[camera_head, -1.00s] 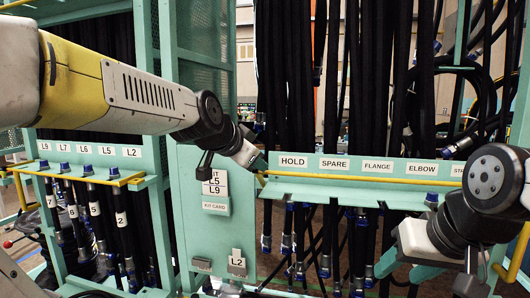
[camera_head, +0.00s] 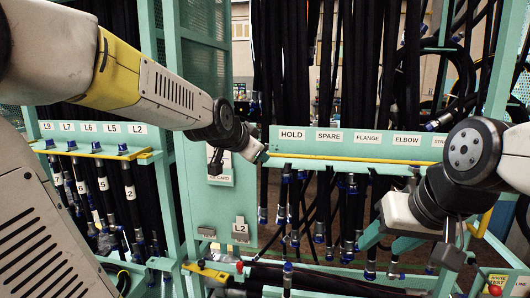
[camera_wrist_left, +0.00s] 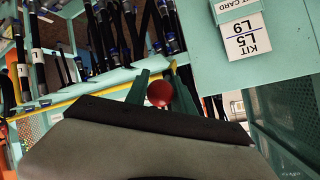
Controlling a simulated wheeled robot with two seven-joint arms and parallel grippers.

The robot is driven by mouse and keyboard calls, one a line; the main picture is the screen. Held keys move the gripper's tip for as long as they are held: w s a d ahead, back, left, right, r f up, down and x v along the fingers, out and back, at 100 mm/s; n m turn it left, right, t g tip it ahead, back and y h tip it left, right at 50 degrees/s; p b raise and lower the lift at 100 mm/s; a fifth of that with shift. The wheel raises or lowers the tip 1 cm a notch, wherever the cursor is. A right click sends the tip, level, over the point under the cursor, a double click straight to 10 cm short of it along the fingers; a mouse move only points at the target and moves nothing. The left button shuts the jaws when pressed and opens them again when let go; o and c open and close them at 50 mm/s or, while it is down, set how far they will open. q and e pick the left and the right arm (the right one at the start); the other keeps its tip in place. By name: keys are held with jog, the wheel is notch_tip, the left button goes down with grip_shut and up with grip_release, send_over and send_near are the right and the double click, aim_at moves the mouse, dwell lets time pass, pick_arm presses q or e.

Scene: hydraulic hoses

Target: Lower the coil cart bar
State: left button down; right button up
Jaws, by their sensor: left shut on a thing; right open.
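The yellow coil cart bar (camera_head: 350,159) runs level along the teal shelf under the HOLD and SPARE labels. My left gripper (camera_head: 262,156) is at the bar's left end. The exact contact is hidden in the head view. My right gripper (camera_head: 388,243) is open below the shelf, on the right, in front of the hanging hoses, with nothing seen in it.
Dark hoses with blue fittings (camera_head: 349,190) hang below the shelf. A kit-card panel (camera_head: 220,208) stands left of my left gripper. A hose rack (camera_head: 95,150) is at far left. A low frame with a yellow part (camera_head: 205,272) and hoses lies at bottom middle.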

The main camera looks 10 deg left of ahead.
pick_arm(q)
jog(key=shift+s+d+f, duration=0.1)
jog(key=shift+f, duration=0.3)
dwell(0.3)
jog(key=c, duration=1.1)
grip_release()
jog(key=shift+r, duration=0.2)
jog(key=v, duration=0.7)
jog(key=shift+s+r, duration=0.15)
jog(key=shift+s, duration=0.05)
jog(key=s+f+n+g, duration=0.2)
jog(key=s+f+n, duration=0.1)
jog(key=s+f, duration=0.3)
jog(key=s+f+n+g, duration=0.3)
jog(key=s+f, duration=0.3)
jog(key=s, duration=0.4)
jog(key=shift+s+n, duration=0.35)
jog(key=shift+n, duration=0.45)
